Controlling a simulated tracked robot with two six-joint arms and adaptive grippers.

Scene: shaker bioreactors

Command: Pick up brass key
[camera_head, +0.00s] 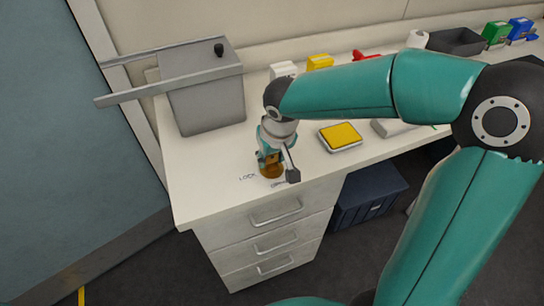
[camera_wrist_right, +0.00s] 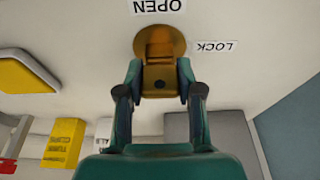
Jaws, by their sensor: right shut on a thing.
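The brass key (camera_wrist_right: 159,78) shows in the right wrist view, upright against a round brass plate (camera_wrist_right: 176,40) set in the white counter top. My right gripper (camera_wrist_right: 159,92) is shut on the key, one finger on each side. In the head view my right gripper (camera_head: 270,158) points down over the brass plate (camera_head: 272,172) near the counter's front edge. The gripper hides most of the key there. A LOCK label (camera_head: 248,177) and an OPEN label (camera_head: 279,184) lie beside the plate. My left gripper is not in view.
A grey lidded box (camera_head: 207,105) with long rails stands at the back left. A yellow-topped device (camera_head: 341,136) lies to the right on the counter. Drawers (camera_head: 274,239) are below. A dark bin (camera_head: 367,196) stands on the floor.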

